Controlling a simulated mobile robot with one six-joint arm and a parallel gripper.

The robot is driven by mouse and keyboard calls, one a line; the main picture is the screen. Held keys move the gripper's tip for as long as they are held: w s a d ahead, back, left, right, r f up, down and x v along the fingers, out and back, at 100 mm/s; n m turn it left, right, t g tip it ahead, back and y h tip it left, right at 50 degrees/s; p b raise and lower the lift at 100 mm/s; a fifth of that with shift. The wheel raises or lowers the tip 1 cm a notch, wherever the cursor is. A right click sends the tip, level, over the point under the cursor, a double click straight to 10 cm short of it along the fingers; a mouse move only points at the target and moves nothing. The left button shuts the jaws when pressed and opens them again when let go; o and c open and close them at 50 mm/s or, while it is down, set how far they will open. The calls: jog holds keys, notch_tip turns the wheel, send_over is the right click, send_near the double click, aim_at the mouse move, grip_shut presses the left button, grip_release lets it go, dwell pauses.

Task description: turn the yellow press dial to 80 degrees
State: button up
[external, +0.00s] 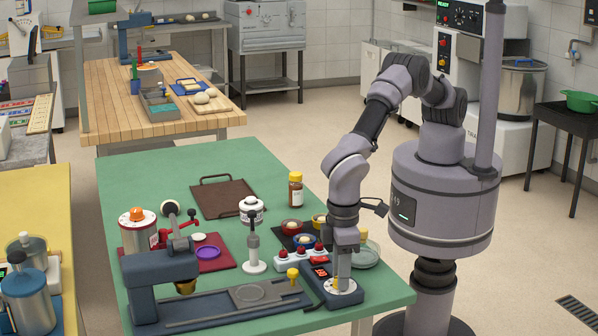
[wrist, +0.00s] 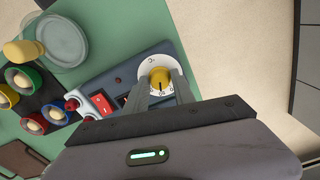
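The yellow press dial (wrist: 160,77) is a round knob on a white scale plate with dark marks, at one end of a blue-grey control box (wrist: 126,76). In the wrist view a dark mark on the dial points toward my gripper's body. My gripper (wrist: 161,84) reaches down to the dial with one finger on each side of it. The fingertips look very close to its sides, but I cannot tell if they touch. In the external view my gripper (external: 338,284) stands upright over the white plate (external: 349,293) and mostly hides the dial.
A red lit switch (wrist: 102,103) sits on the box beside the dial. A strip with red buttons (external: 301,257), small coloured bowls (external: 292,227) and a glass dish (external: 367,256) stand close by. A grey press (external: 160,270) stands left on the green table (external: 150,170).

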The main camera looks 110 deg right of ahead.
jog(key=o, duration=0.4)
jog(key=shift+r, duration=0.15)
notch_tip(320, 180, up, 17)
jog(key=p, duration=0.5)
jog(key=shift+r+p, duration=0.1)
jog(key=shift+p, duration=0.25)
